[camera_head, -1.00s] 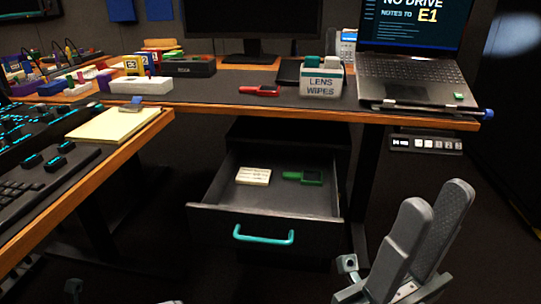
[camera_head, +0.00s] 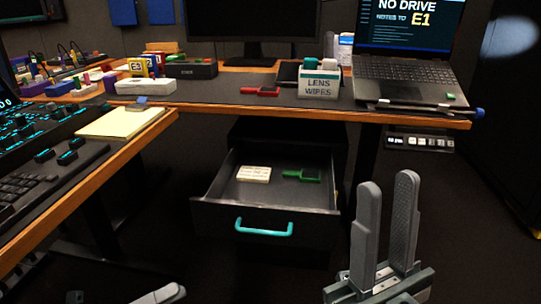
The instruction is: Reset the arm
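My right gripper (camera_head: 389,190) stands upright at the lower right, in front of and to the right of the open drawer. Its two grey fingers are apart with nothing seen between them. My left gripper (camera_head: 160,295) shows only as a grey finger part at the bottom edge, left of centre; the rest is cut off. The open drawer (camera_head: 265,222) has a teal handle (camera_head: 264,229). Inside lie a cream block (camera_head: 254,173) with print and a green device (camera_head: 302,175) with a dark face. Neither gripper touches the drawer.
The desk (camera_head: 230,101) above the drawer holds a lens wipes box (camera_head: 318,85), a red device (camera_head: 261,91), a laptop (camera_head: 405,80) and a monitor (camera_head: 252,30). A console desk with a yellow notepad (camera_head: 124,122) stands at the left. Floor right of my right gripper is clear.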

